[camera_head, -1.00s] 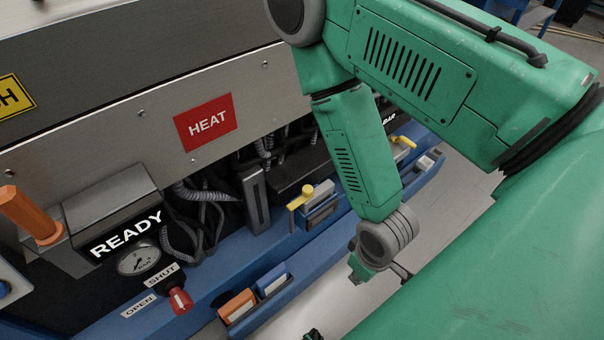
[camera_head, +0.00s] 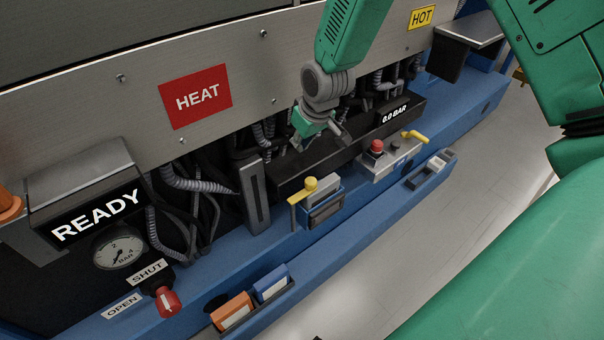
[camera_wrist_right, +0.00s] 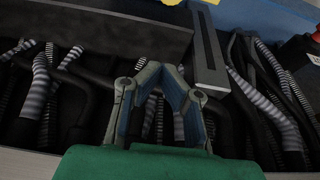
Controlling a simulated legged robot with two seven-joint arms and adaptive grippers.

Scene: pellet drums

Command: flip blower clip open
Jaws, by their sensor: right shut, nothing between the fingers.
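No part in view is labelled as the blower clip, so I cannot tell for sure which one it is. A yellow lever with a round knob (camera_head: 309,185) stands on a small blue block on the blue ledge. My right gripper (camera_head: 322,142) is shut and empty, over the dark box and hoses behind the yellow lever, apart from the lever. Its fingers (camera_wrist_right: 161,70) come together in the right wrist view, above striped hoses. My left gripper is out of view.
Grey corrugated hoses (camera_head: 195,183) hang under the panel, left of the slotted bracket (camera_head: 254,194). A red knob (camera_head: 167,301) sits by the SHUT and OPEN labels. A red button (camera_head: 376,147) and second yellow handle (camera_head: 413,136) stand farther right. Clear floor (camera_head: 400,235) lies in front.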

